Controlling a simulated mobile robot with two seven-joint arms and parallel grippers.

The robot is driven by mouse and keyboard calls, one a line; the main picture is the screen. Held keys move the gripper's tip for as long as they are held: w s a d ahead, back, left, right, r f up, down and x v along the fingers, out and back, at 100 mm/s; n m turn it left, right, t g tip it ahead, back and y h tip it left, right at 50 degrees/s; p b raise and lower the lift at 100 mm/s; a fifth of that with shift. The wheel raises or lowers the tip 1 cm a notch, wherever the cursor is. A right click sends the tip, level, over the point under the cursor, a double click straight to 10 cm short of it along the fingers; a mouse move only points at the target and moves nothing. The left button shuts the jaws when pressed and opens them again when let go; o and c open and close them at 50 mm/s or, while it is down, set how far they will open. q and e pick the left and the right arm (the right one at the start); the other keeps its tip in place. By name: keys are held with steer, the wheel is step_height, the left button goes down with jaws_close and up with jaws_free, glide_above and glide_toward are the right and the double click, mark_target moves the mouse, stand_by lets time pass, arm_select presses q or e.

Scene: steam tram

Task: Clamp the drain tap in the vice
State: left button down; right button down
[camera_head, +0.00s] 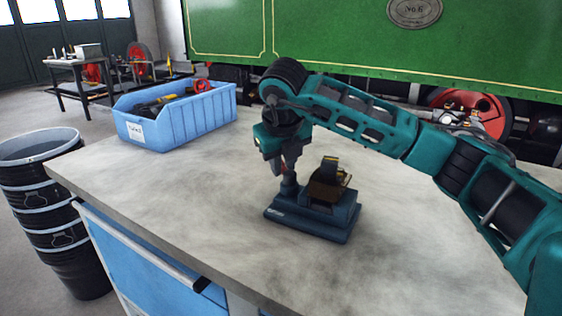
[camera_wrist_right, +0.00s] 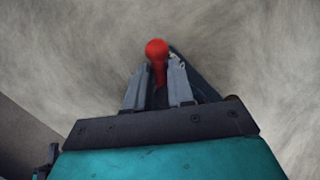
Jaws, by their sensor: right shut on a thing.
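The blue vice (camera_head: 318,222) stands on the grey workbench, with a dark post at its left end. A dark piece with brass-coloured parts, which looks like the drain tap (camera_head: 331,170), sits at the vice's top; whether the jaws grip it is unclear. My right gripper (camera_head: 284,168) points down over the vice's left end, left of the tap. In the right wrist view its fingers (camera_wrist_right: 160,88) are shut on a red lever with a ball end (camera_wrist_right: 157,50). The lever seems to belong to the vice; its lower end is hidden. My left gripper is out of view.
A blue bin (camera_head: 172,118) with tools stands at the workbench's (camera_head: 190,190) back left. Black buckets (camera_head: 50,190) are stacked on the floor at left. The bench top in front of and left of the vice is clear. The green tram (camera_head: 330,35) stands behind.

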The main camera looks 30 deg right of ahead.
steer(key=shift+w+d+r+m+g+h, duration=0.1)
steer(key=shift+m+g+h, duration=0.1)
steer(key=shift+m, duration=0.3)
steer(key=shift+d+m+g+h, duration=0.1)
steer(key=shift+m+h, duration=0.1)
steer(key=shift+m, duration=0.3)
steer(key=c, duration=1.1)
jaws_free()
steer(key=shift+a+r, duration=0.1)
steer(key=shift+r, duration=0.15)
steer(key=p+v, duration=0.3)
steer(key=v, duration=0.9)
steer(key=shift+s+r, duration=0.1)
steer(key=shift+s, duration=0.1)
